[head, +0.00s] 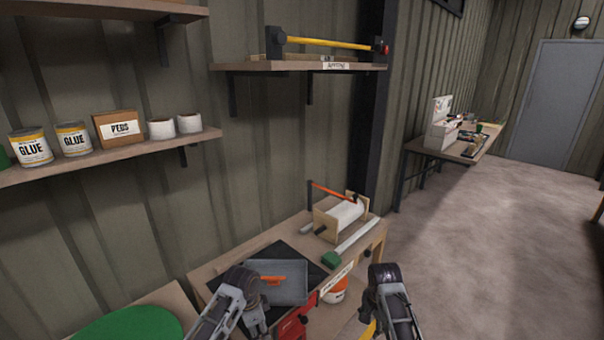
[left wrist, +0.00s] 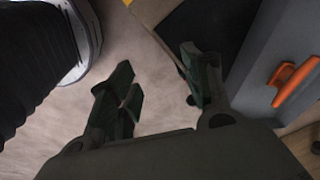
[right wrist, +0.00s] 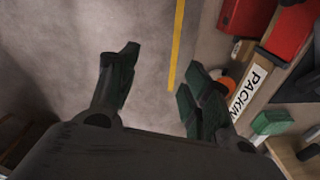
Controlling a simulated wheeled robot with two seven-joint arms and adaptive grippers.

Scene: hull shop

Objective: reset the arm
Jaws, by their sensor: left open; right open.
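My left gripper (left wrist: 158,64) is open in the left wrist view, with nothing between its dark fingers. Bare floor and the edge of a dark mat lie behind it. My right gripper (right wrist: 160,65) is open and empty in the right wrist view, above the concrete floor and a yellow floor line. In the head view both my arms reach up from the bottom edge. The left one is in front of the bench by a grey tray (head: 290,296); the right one is right of the bench, over the floor. Their fingers are hard to make out there.
The bench (head: 376,243) holds the tray with an orange-handled tool (head: 268,280), a black mat (head: 262,252), a green block (head: 331,258) and a roll stand (head: 345,215). A red box (head: 292,326) and a bucket (head: 335,291) stand near its front. Floor at right is clear.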

